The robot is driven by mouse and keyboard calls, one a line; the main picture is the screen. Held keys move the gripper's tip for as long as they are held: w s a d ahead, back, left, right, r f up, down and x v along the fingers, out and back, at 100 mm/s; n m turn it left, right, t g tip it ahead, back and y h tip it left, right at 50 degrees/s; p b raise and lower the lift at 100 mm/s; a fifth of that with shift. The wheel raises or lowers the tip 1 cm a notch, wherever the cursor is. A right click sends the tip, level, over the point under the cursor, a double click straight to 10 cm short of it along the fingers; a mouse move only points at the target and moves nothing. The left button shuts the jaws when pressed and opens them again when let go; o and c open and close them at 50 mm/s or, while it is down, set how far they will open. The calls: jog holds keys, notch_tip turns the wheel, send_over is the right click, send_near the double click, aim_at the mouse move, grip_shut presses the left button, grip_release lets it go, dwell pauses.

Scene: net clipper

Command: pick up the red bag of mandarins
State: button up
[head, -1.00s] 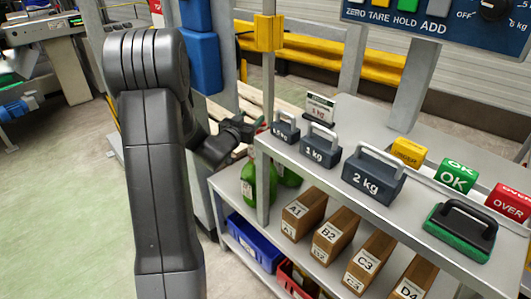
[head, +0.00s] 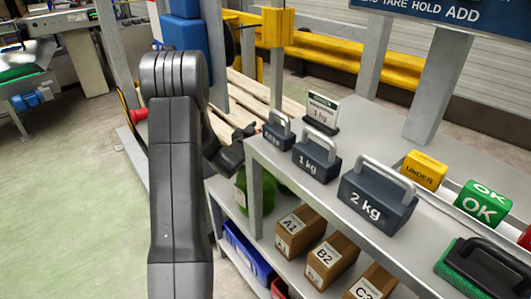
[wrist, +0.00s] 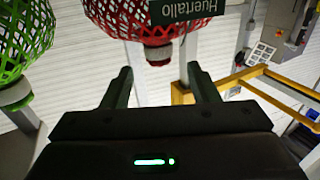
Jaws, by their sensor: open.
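A red net bag (wrist: 135,18) hangs at the top middle of the wrist view, cut off by the frame's top edge. It has a dark label reading "Huertallo" and a pale-and-red end piece below. My gripper (wrist: 160,85) is open and empty, with its two fingers apart below the bag in the picture. The bag appears beyond the fingertips and not between them. A green net bag (wrist: 22,45) is to the left. In the head view my gripper (head: 245,140) is a dark shape by the shelf's left end, and the red bag does not show.
The grey shelf unit (head: 375,232) carries weights, including a 2 kg block (head: 378,197), near my gripper. A yellow frame (wrist: 235,82) is at the wrist view's right. Green floor (head: 75,200) at left is clear.

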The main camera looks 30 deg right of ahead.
jog(key=x, duration=0.4)
grip_shut()
